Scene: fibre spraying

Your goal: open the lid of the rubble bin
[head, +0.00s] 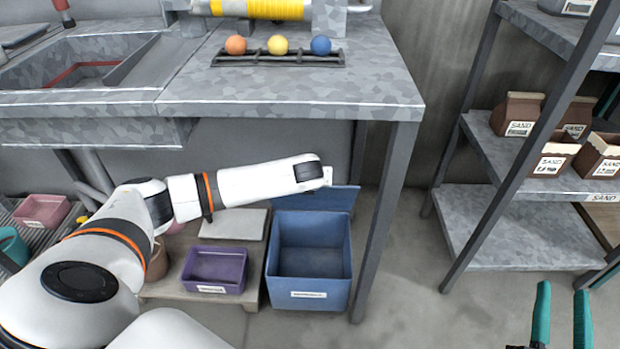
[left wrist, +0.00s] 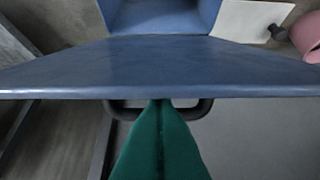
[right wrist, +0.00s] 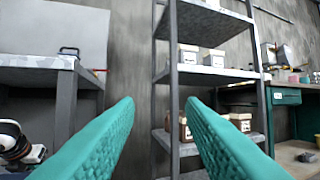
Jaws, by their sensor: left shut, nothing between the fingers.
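The blue bin (head: 310,258), with a white label I cannot read, stands on the floor under the bench. Its top is open and its inside looks empty. Its blue lid (head: 330,198) stands raised behind the opening; in the left wrist view the lid (left wrist: 160,68) spans the picture, with a dark handle (left wrist: 118,114) along its edge. My left gripper (left wrist: 160,104) is shut and empty, its tips at the handle and lid edge; whether they touch is unclear. In the head view its fingers are hidden behind my left arm. My right gripper (head: 563,290) is open and empty, far right.
A purple bin (head: 215,268) and a pale flat board or lid (head: 233,224) lie left of the blue bin. A bench leg (head: 385,220) stands close on its right. The bench (head: 290,90) overhangs my left arm. Shelves with sand bags (head: 555,155) stand right; floor between is clear.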

